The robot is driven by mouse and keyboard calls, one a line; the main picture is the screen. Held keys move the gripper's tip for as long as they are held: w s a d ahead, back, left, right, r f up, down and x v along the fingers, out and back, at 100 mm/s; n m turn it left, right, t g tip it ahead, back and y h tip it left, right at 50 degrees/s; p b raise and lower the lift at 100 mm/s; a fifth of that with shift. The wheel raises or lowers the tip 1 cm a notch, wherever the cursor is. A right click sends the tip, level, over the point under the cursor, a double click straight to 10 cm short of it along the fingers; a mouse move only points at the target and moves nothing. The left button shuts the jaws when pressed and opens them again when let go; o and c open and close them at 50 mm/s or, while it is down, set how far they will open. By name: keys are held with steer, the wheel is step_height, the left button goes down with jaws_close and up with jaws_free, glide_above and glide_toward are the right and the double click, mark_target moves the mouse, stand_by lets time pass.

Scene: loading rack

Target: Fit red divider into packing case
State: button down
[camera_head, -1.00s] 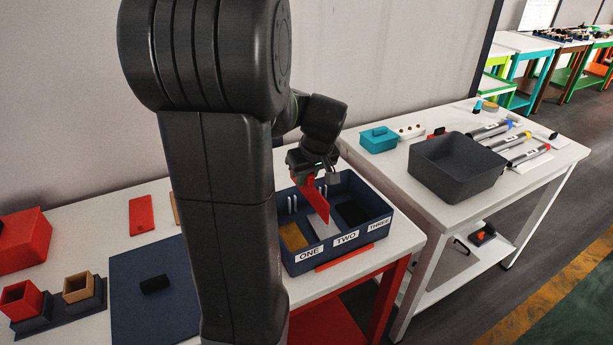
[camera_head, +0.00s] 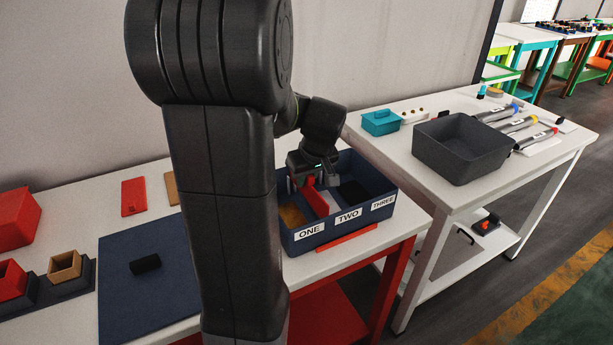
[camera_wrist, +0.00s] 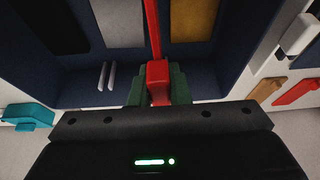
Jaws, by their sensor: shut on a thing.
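The red divider (camera_head: 316,201) stands on edge inside the dark blue packing case (camera_head: 290,238), between the compartments labelled ONE and TWO. My gripper (camera_head: 312,183) is shut on the divider's red grip (camera_wrist: 158,82), over the back part of the case. In the wrist view the divider (camera_wrist: 151,30) runs away from the jaws between the grey floor (camera_wrist: 117,22) and the yellow floor (camera_wrist: 193,20). A pair of pale guide strips (camera_wrist: 106,76) shows on the wall at the TWO–THREE boundary. The divider's lower edge is hidden, so I cannot tell whether it touches the floor.
A red strip (camera_head: 346,237) lies before the case. A dark grey bin (camera_head: 462,165) and teal box (camera_head: 380,122) stand on the right table. A blue mat (camera_head: 140,300) with a black block (camera_head: 145,264) lies left. My arm hides the middle of the table.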

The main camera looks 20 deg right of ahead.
mark_target(306, 187)
steer(key=shift+f+b, duration=1.1)
steer(key=shift+f, duration=0.55)
steer(key=c, duration=1.3)
jaws_free()
steer(key=v, duration=1.3)
steer(key=shift+s+r, duration=0.2)
steer(key=shift+r, duration=0.2)
